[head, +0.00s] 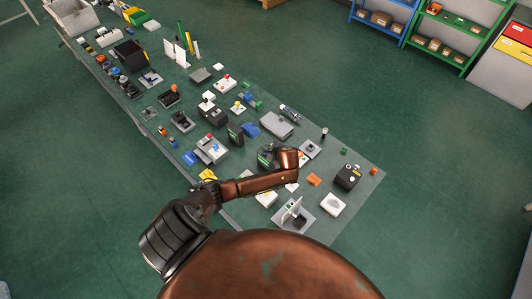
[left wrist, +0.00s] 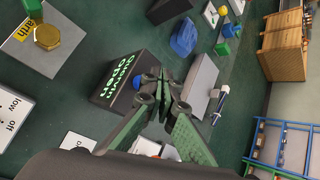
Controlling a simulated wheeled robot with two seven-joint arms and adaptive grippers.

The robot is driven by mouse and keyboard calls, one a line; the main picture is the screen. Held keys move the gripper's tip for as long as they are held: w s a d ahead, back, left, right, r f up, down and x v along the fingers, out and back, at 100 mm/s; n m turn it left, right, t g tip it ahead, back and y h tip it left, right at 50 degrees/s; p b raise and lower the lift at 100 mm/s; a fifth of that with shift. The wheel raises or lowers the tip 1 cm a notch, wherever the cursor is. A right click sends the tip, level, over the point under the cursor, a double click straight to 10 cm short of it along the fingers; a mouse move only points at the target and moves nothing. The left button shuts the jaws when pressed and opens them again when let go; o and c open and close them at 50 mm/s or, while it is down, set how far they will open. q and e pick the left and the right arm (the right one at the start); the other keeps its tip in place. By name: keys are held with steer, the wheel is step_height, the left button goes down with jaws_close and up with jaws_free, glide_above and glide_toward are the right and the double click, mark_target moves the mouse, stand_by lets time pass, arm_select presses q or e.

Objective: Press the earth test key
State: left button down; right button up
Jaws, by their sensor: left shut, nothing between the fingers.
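A grey plate (left wrist: 62,62) with a brass hexagonal part (left wrist: 47,37) and a yellow label reading "arth", partly cut off, lies at the upper left of the left wrist view. A black box (left wrist: 122,82) with green lettering stands just beyond my left gripper (left wrist: 166,88). A small blue part shows behind the fingertips; I cannot tell whether they touch it. My left gripper's green fingers are shut and empty. In the head view this gripper (head: 275,157) is small and partly hidden by my copper wrist. I cannot tell which part is the earth test key. My right gripper is out of view.
A grey box (left wrist: 203,82) and a blue object (left wrist: 185,38) lie beyond the black box. A white panel marked "low" and "off" (left wrist: 12,108) is at the left. The long bench (head: 335,160) is crowded with small devices. Open green floor surrounds it.

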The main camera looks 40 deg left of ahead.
arm_select(q)
steer(key=shift+f, duration=0.1)
stand_by(0.6)
steer(key=shift+f, duration=0.3)
steer(key=shift+f, duration=0.5)
stand_by(0.6)
stand_by(0.3)
steer(key=shift+r+p, duration=0.9)
steer(key=shift+p, duration=0.05)
step_height(320, 180, up, 5)
steer(key=p, duration=0.5)
steer(key=shift+r, duration=0.1)
